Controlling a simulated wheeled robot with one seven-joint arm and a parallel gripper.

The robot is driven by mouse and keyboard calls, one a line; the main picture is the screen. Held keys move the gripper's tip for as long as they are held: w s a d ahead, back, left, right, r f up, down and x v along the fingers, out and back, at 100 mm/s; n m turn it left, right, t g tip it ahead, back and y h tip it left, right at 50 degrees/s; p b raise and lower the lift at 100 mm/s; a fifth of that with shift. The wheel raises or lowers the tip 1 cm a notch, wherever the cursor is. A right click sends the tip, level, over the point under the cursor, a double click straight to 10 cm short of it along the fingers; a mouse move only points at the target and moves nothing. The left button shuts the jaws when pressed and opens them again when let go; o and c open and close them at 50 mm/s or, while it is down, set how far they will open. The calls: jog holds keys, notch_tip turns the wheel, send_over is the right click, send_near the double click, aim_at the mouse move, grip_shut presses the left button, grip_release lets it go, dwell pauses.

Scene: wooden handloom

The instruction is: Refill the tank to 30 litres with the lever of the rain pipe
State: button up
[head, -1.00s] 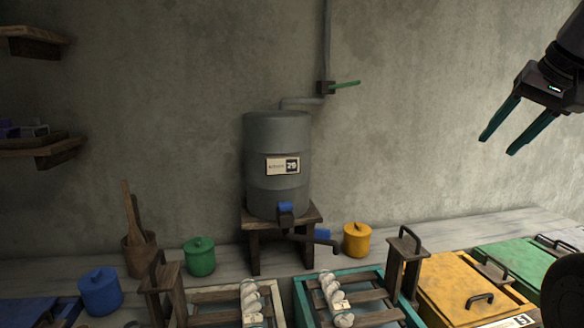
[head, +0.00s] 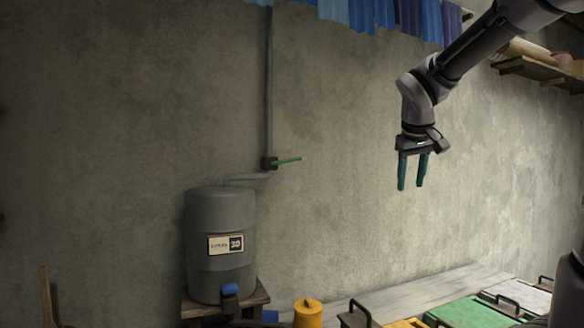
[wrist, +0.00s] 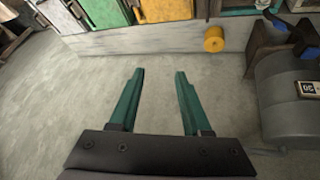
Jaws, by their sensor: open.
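The grey tank (head: 222,215) stands on a wooden stand (head: 262,292) against the wall. Its label plate (head: 226,244) reads 30. The rain pipe (head: 269,90) comes down the wall and bends into the tank's top.
A blue tap (head: 230,290) is low on the tank's front. A yellow pot (head: 308,313) stands right of the stand. Lidded bins, one green (head: 462,311), line the bench at lower right. Blue cloths (head: 372,14) hang above. The wall between lever and gripper is clear.

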jog(key=w+a+r+n+t+h, duration=0.1)
jog(key=w+a+n+h, duration=0.25)
jog(key=w, duration=1.15)
jog(key=n+t+h, duration=0.2)
jog(key=n+t, duration=0.7)
jog(key=n, duration=0.3)
send_near(296, 160)
jog(key=w, duration=0.3)
jog(key=shift+y, duration=0.25)
jog(key=x, duration=1)
jog(key=shift+d, duration=0.1)
grip_shut()
